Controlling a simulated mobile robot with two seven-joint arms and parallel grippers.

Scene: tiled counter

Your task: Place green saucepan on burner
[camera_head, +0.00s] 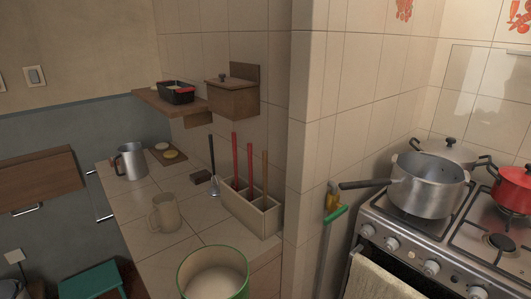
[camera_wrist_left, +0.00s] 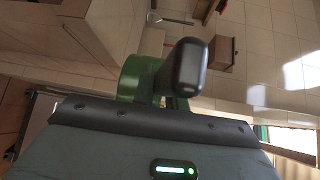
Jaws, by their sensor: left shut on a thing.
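The green saucepan (camera_head: 213,273) shows at the bottom of the head view, with a green rim and pale inside; its lower part is cut off by the frame edge. In the left wrist view its green side (camera_wrist_left: 133,76) is just beyond my left gripper (camera_wrist_left: 165,100), which is shut on it. A dark rounded bar there partly covers the pan, and the exact grip is hidden. The stove at right has a bare burner (camera_head: 501,242) at its front right. My right gripper is in neither view.
A silver pot (camera_head: 428,190) stands on the front-left burner, its handle reaching left past the stove edge. A red pot (camera_head: 513,190) and another lidded pot (camera_head: 452,150) stand behind. A wall corner divides stove from counter. A mug (camera_head: 165,213) and utensil box (camera_head: 262,218) occupy the counter.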

